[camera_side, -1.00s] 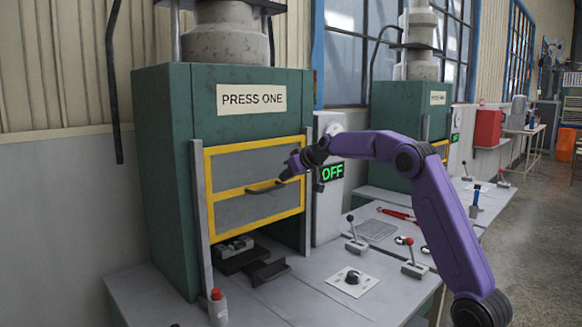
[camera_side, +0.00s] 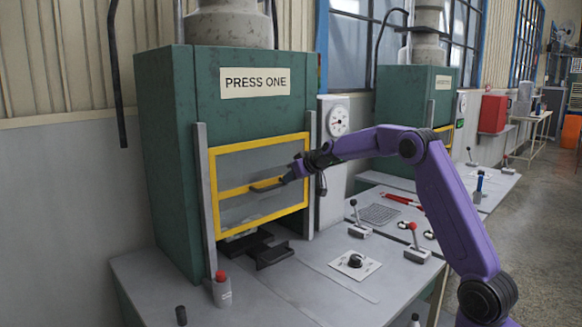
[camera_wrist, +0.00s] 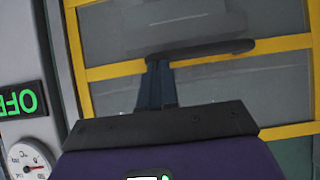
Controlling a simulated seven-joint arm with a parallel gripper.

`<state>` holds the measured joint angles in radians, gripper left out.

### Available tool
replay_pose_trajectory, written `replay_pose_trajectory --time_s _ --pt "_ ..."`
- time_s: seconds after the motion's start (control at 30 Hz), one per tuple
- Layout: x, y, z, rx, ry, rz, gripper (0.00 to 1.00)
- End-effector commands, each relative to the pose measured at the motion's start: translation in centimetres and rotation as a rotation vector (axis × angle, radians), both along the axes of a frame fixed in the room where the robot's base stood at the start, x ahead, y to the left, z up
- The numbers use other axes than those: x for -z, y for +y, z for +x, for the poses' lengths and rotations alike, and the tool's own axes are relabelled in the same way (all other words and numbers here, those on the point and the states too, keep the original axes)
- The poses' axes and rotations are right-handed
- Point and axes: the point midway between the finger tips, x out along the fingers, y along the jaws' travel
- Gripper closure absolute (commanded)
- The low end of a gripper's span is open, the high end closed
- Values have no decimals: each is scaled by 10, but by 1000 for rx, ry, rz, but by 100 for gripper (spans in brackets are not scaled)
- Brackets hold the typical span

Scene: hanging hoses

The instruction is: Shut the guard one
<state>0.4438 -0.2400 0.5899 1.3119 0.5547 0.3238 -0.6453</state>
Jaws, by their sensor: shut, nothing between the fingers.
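Guard one, a yellow-framed clear panel (camera_side: 228,166), hangs on the front of the press marked PRESS ONE (camera_side: 190,105). Its lower edge is above the bench, and part of the dark die block (camera_side: 246,243) shows through the gap. A dark bar handle (camera_side: 266,185) runs along the guard's middle yellow rail. My gripper (camera_side: 288,178) is shut, with nothing between its fingers, at the right end of this handle. In the wrist view my fingers (camera_wrist: 158,68) reach the handle (camera_wrist: 215,49); they look to be against it, but contact is hard to confirm.
A red-capped bottle (camera_side: 221,290) stands at the press's front left corner. A gauge (camera_side: 338,121) is beside the guard. An OFF display (camera_wrist: 17,102) shows upside down in the wrist view.

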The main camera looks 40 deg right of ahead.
Motion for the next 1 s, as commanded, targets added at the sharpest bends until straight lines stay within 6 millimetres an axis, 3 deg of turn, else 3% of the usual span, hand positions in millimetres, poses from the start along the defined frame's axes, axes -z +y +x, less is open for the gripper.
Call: replay_pose_trajectory --time_s 0.1,0.5,0.7,1.0 --pt "24 0 -1 0 8 2 100" --pt "85 0 -1 0 7 1 100" --pt "105 0 -1 -1 6 1 100" --pt "117 0 0 -1 2 -1 100"
